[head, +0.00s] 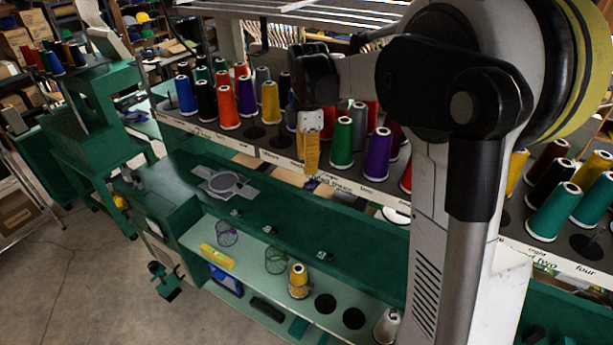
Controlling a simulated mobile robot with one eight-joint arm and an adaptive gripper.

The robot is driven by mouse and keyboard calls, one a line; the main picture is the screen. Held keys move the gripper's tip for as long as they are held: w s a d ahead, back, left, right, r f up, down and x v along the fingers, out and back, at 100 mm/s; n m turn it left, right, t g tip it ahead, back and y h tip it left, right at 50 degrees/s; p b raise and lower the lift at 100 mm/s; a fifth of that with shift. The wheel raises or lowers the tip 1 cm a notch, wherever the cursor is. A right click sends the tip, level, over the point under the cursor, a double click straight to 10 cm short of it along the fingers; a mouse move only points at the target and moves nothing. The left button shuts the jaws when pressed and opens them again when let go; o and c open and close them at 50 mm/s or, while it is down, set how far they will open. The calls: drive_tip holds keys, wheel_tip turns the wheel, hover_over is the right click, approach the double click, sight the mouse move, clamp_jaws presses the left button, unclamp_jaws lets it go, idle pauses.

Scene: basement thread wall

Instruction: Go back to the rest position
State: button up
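My arm reaches left from the right side of the head view and ends in a dark wrist above the front row of the thread rack (268,150).
Several coloured cones, including an orange one (228,107), stand along the rack. The lower shelf (330,300) bears a yellow cone (299,282), a purple net (227,234), a green net (275,260) and a yellow level (217,256). A green machine (105,105) stands left. Floor (70,290) is clear at lower left.

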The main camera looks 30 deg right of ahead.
wheel_tip(320, 180, up, 4)
drive_tip(key=s+a+f+m+t+b, duration=0.2)
drive_tip(key=s+f+m+b, duration=0.3)
drive_tip(key=f+b, duration=0.5)
drive_tip(key=s+a+f+m+t+b, duration=0.2)
drive_tip(key=s+a+f+m+b, duration=0.3)
drive_tip(key=s+f+b, duration=0.4)
drive_tip(key=s+a+f+m+t+b, duration=0.3)
drive_tip(key=s+f+m+b, duration=0.2)
drive_tip(key=f+b, duration=0.7)
wheel_tip(320, 180, down, 3)
drive_tip(key=s, duration=0.2)
drive_tip(key=shift+s+a+m+b, duration=0.3)
drive_tip(key=shift+a+b, duration=0.05)
drive_tip(key=shift+a, duration=0.05)
drive_tip(key=shift+f, duration=0.1)
